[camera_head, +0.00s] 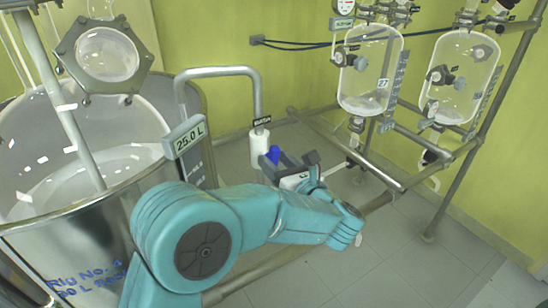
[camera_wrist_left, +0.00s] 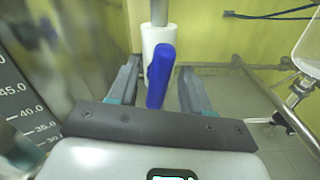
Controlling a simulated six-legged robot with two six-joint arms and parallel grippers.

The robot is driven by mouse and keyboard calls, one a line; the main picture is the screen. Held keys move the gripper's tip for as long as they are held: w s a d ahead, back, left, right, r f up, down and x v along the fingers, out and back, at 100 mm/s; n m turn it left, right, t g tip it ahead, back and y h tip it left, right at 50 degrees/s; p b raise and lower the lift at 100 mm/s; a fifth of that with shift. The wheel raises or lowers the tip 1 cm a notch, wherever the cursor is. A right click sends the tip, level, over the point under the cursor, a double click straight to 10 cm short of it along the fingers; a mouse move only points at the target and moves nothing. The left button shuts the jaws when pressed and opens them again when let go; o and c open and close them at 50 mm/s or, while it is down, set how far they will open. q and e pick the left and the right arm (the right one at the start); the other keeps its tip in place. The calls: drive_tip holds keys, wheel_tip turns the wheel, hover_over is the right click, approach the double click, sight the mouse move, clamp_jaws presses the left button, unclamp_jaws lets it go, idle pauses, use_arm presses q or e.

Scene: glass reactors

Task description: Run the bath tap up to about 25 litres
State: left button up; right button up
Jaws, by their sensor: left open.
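The bath tap is a grey bent pipe (camera_head: 254,90) beside the steel bath (camera_head: 120,195), with a white body (camera_head: 259,146) and a blue lever (camera_head: 273,155). A grey readout (camera_head: 185,138) on the bath rim shows 25.0 L. Liquid (camera_head: 75,185) lies inside the bath. My left gripper (camera_head: 290,160) is at the lever. In the left wrist view the blue lever (camera_wrist_left: 160,75) stands slightly tilted between the open fingers (camera_wrist_left: 160,80), apparently with gaps on both sides. The white body (camera_wrist_left: 157,45) is behind it. My right gripper is not in view.
Glass vessels (camera_head: 368,75) (camera_head: 460,80) hang on a metal pipe frame (camera_head: 480,130) at right. A low rail (camera_head: 395,190) runs behind my left arm. A volume scale (camera_wrist_left: 25,110) shows at left in the wrist view. The tiled floor (camera_head: 390,250) at lower right is mostly clear.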

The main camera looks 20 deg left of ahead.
use_arm(q)
drive_tip(key=shift+s, duration=0.1)
clamp_jaws()
